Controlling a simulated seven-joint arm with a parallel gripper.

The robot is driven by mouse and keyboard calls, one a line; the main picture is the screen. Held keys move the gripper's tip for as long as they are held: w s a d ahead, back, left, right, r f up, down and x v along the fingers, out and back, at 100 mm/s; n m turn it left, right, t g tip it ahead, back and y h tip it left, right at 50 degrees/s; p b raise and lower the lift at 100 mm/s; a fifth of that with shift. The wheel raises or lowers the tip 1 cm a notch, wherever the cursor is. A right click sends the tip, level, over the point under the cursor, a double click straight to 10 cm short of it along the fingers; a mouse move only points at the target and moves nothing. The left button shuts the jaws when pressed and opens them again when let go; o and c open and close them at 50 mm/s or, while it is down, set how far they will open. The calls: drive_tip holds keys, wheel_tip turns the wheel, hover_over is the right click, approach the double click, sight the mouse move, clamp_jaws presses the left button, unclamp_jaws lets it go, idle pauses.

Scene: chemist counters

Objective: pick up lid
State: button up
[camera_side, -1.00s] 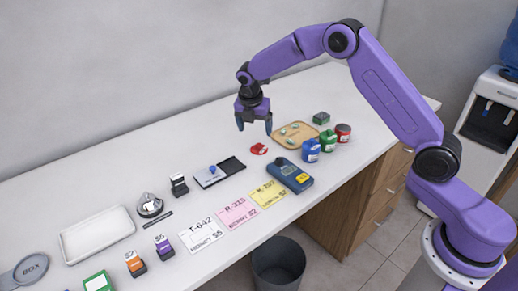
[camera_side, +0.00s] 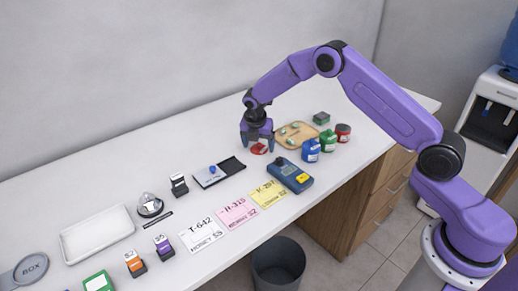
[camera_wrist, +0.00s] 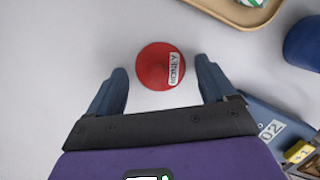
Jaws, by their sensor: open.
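In the side view the red lid (camera_side: 259,149) shows low between the fingers of my gripper (camera_side: 257,146). In the wrist view my gripper (camera_wrist: 163,85) is open, with one dark blue finger on each side of the lid and a gap to each. The fingertips sit level with the lid's near part. I cannot tell exactly how high they are above the counter.
A wooden tray (camera_side: 297,134) with small items lies close behind on the right. A blue device (camera_side: 291,176) lies in front. A black-and-white stamp pad (camera_side: 219,172) lies to the left.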

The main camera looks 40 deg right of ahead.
clamp_jaws()
drive_tip(key=shift+s, duration=0.1)
